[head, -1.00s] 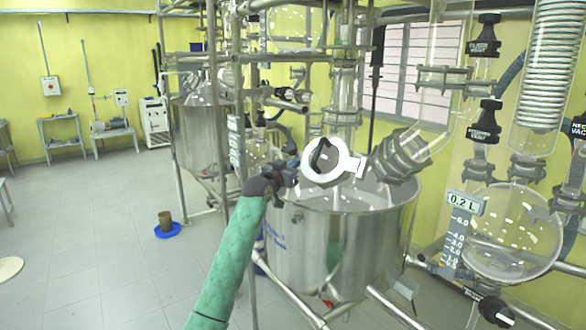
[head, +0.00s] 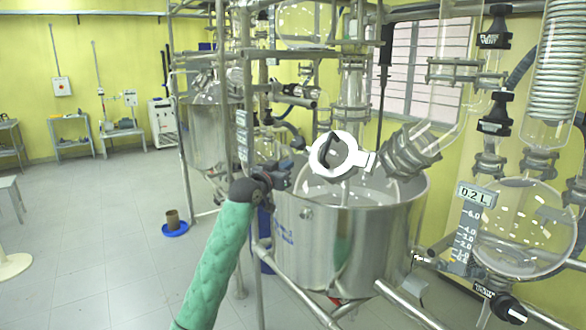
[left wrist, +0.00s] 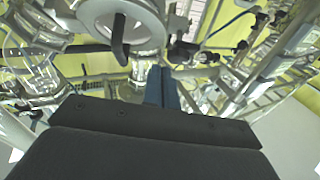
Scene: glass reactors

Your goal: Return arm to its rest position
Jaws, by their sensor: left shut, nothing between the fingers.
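My left arm in its green sleeve comes up from the bottom of the head view. My left gripper (head: 284,176) is at its end, dark and small, in front of the near steel vessel's rim. In the left wrist view its blue fingers (left wrist: 162,88) are together with nothing between them. A white round cover with a black handle (head: 347,139) is just right of the gripper, apart from it in the picture. The cover also shows at the top of the left wrist view (left wrist: 143,36). My right gripper is in neither view.
The steel vessel (head: 350,240) stands in a tubular frame, with glassware above it. A round glass flask (head: 525,235) is at right. Metal posts rise close behind the gripper. Open tiled floor (head: 95,240) lies left, with a blue dish holding a brown cup (head: 173,219).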

